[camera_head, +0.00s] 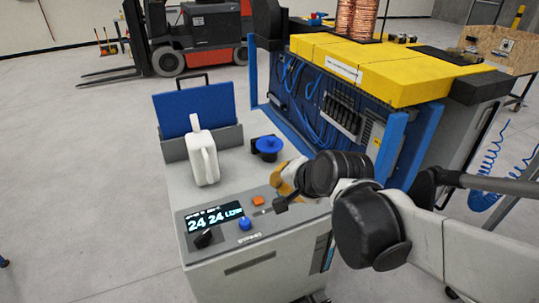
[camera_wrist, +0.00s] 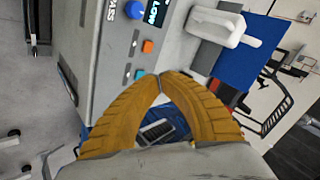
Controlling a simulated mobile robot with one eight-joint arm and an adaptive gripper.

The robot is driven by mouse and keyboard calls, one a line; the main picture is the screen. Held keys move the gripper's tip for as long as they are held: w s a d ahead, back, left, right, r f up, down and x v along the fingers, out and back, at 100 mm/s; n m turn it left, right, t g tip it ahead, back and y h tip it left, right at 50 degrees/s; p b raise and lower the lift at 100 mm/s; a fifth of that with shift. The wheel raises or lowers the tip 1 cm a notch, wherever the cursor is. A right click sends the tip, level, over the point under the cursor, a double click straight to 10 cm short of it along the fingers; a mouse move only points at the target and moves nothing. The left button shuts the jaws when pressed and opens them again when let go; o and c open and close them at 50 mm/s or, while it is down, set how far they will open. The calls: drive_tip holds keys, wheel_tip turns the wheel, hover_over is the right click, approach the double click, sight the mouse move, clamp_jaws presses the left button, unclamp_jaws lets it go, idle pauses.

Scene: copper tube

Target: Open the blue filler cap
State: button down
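The blue filler cap (camera_head: 268,145) sits on a dark base on the grey machine top in the head view, right of a white jug (camera_head: 203,160). It looks seated on its base. I cannot make it out in the wrist view, where my fingers may hide it. My gripper (camera_head: 281,180) is in front of and slightly right of the cap, apart from it. In the wrist view its two orange fingers (camera_wrist: 160,78) curve together and their tips meet, with nothing seen held between them.
The control panel has a display (camera_head: 215,218), a blue knob (camera_head: 245,223) and an orange button (camera_head: 258,201). A blue panel (camera_head: 195,108) stands behind the jug. A yellow-topped unit (camera_head: 385,70) with blue cables is at the right. A forklift (camera_head: 195,38) stands farther back.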

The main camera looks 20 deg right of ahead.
drive_tip(key=w+d+f+m+t, duration=0.2)
drive_tip(key=w+d+f+m, duration=0.1)
drive_tip(key=w+m, duration=0.75)
drive_tip(key=m+t, duration=0.3)
drive_tip(key=m, duration=1.1)
approach(271, 155)
drive_tip(key=s, duration=0.1)
drive_tip(key=s+b, duration=0.1)
drive_tip(key=shift+s+d+r+n, duration=0.15)
drive_tip(key=shift+s+d+n, duration=0.1)
drive_tip(key=shift+s, duration=0.1)
drive_tip(key=shift+w, duration=0.2)
drive_tip(key=b+x, duration=0.2)
drive_tip(key=x, duration=0.7)
drive_tip(key=shift+w+a+f, duration=0.15)
drive_tip(key=shift+w+f, duration=0.05)
drive_tip(key=shift+r, duration=0.2)
drive_tip(key=shift+r, duration=0.25)
